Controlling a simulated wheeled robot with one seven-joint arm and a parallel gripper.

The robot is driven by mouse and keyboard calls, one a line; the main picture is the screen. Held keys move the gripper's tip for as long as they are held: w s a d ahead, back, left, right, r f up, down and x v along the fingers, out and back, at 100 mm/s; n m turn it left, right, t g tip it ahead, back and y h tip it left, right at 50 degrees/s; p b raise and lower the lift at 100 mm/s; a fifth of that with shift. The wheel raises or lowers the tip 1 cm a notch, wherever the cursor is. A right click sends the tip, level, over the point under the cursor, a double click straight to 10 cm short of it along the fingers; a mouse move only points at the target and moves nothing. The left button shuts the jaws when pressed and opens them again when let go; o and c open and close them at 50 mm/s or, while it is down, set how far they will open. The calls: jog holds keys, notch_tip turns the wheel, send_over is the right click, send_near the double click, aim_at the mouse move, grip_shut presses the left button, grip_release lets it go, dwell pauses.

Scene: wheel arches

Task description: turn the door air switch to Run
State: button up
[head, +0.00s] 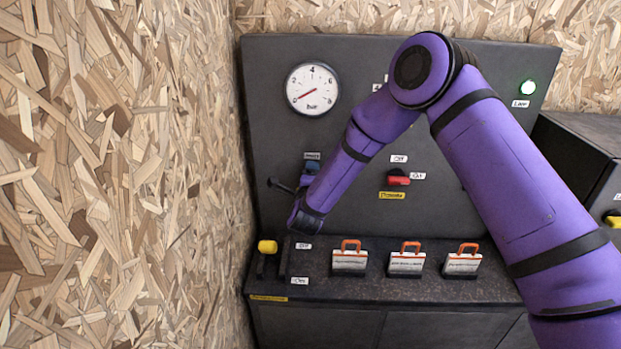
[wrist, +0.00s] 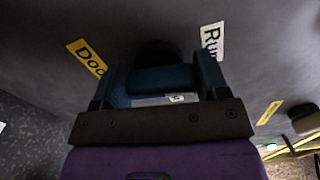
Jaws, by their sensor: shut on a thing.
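The door air switch (wrist: 158,52) shows in the wrist view as a dark round base with a bluish grip in front of it. A yellow label (wrist: 86,58) starting "Doo" is to its left, and a white "Run" label (wrist: 211,40) is to its right. My gripper (wrist: 160,80) has its two blue fingers around the grip and is shut on it. In the head view my gripper (head: 308,178) is at the left of the dark panel, under a small label (head: 312,155), and hides most of the switch. I cannot tell which position the switch points to.
A pressure gauge (head: 312,89) is above my gripper. A red switch (head: 397,180) is to its right. Below are a yellow-knobbed lever (head: 267,247) and several orange-handled tags (head: 405,260) on the ledge. The chipboard wall (head: 110,180) is close on the left.

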jog(key=shift+f+n, duration=0.1)
jog(key=shift+n, duration=0.8)
jog(key=o, duration=0.9)
jog(key=shift+o, duration=0.2)
jog(key=shift+s, duration=0.1)
jog(key=s, duration=1)
jog(key=shift+s+a, duration=0.2)
jog(key=shift+s, duration=0.15)
